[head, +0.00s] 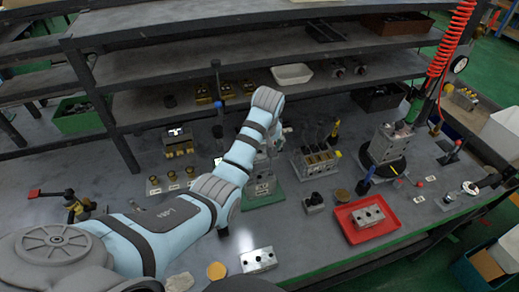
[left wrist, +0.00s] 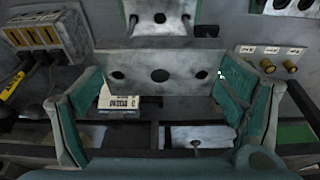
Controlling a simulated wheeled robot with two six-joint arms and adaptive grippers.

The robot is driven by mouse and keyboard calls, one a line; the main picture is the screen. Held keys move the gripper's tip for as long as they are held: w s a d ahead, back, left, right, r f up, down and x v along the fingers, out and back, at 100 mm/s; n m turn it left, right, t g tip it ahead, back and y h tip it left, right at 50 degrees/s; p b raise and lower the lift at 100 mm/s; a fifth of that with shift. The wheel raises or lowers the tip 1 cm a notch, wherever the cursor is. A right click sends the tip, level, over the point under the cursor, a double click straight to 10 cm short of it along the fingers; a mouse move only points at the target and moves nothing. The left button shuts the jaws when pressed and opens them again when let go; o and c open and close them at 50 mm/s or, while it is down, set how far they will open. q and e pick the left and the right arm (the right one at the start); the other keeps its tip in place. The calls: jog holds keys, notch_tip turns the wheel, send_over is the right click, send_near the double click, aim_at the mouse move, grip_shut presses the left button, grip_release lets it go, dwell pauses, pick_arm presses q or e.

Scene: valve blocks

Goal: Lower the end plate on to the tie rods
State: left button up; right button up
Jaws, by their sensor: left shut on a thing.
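The end plate (left wrist: 140,64) is a flat grey metal plate with a row of three holes. In the left wrist view it lies between the green-padded fingers of my left gripper (left wrist: 161,76), which is shut on it. Beyond it, at the top of that view, is a metal block (left wrist: 160,10) with a central hole and what look like two rods beside it. In the head view my left arm reaches over a valve block (head: 263,187) on a green base (head: 264,201); the arm hides most of the gripper and plate. I cannot tell whether plate and rods touch. My right gripper is not in view.
A red tray (head: 345,232) with a metal block stands front right. Another metal block (head: 258,260) lies near the front edge. A valve assembly (head: 317,161) stands right of the arm, brass-topped parts (head: 178,146) left. Shelves (head: 170,100) run behind.

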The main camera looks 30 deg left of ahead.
aim_at(262, 161)
pick_arm(q)
jog(key=shift+f+b, duration=1)
jog(key=shift+f, duration=1.65)
jog(key=shift+f+b, duration=1.25)
jog(key=shift+f, duration=1.35)
jog(key=o, duration=1.3)
jog(key=shift+o, duration=0.2)
jog(key=v, duration=0.7)
jog(key=shift+r, duration=0.25)
